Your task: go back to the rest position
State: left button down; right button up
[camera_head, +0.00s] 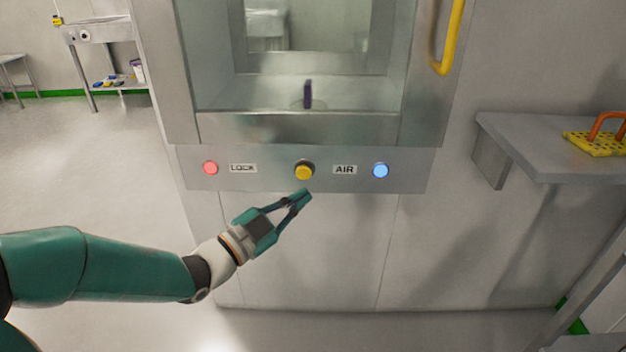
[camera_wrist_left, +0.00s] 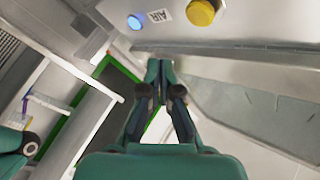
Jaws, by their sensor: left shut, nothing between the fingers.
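My left gripper (camera_head: 303,197) is shut and empty, just below the yellow button (camera_head: 304,172) on the steel panel of the pass box. A gap shows between its fingertips and the button in the left wrist view, where the shut fingers (camera_wrist_left: 160,68) point toward the panel and the yellow button (camera_wrist_left: 201,12) is at the top. My left arm (camera_head: 100,264) reaches in from the left, stretched toward the panel. My right gripper is in neither view.
The panel has a red light (camera_head: 210,168) and a blue light (camera_head: 380,170). A wall shelf (camera_head: 520,138) with a yellow perforated block (camera_head: 596,144) juts out at right. The floor at left is clear.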

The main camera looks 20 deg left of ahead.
pick_arm(q)
jog(key=shift+s, duration=0.1)
dwell(0.6)
jog(key=s+d+f+n+g+y, duration=0.2)
jog(key=d+f+n+g, duration=0.1)
jog(key=f, duration=1.2)
jog(key=s+d+f+n+g+y, duration=0.1)
jog(key=s+d+f+n+g, duration=0.2)
jog(key=f, duration=1.2)
jog(key=s+f+n+g+y, duration=0.3)
jog(key=s+f+n+g, duration=0.65)
jog(key=s+f, duration=0.75)
notch_tip(320, 180, up, 28)
jog(key=s+g+p, duration=0.1)
jog(key=s+p, duration=0.1)
jog(key=p, duration=2.4)
jog(key=shift+s+d, duration=0.1)
